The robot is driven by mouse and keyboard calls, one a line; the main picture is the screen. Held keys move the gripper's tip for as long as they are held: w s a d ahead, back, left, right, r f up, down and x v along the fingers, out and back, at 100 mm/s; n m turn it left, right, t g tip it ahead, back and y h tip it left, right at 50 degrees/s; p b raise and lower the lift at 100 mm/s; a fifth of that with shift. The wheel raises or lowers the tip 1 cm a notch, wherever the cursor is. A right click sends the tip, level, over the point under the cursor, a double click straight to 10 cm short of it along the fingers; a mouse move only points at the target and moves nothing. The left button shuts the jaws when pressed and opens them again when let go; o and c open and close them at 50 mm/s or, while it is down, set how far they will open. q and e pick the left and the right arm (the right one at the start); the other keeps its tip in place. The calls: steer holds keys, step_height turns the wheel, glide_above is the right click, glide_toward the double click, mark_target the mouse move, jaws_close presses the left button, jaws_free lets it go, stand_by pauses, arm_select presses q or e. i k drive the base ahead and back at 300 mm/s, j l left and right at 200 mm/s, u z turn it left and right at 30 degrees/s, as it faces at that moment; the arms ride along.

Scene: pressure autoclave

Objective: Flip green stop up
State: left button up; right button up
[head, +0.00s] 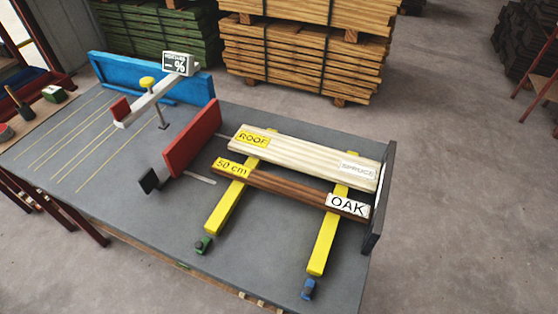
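A small green stop (204,245) with a dark part sits at the near end of the left yellow bar (228,205), close to the table's front edge. Whether it stands up or lies folded down is too small to tell. A similar blue stop (308,289) sits at the near end of the right yellow bar (322,243). Neither of my grippers shows in the head view.
Pale boards (300,155) labelled ROOF and SPRUCE and a brown OAK board (290,190) lie across the bars. A red fence (192,138), dark end plate (380,195) and moisture meter arm (150,97) stand on the grey table (120,185). The table's left front is clear.

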mark_target(201, 246)
steer(key=u, duration=0.75)
steer(key=k+j, duration=0.05)
steer(key=j, duration=0.05)
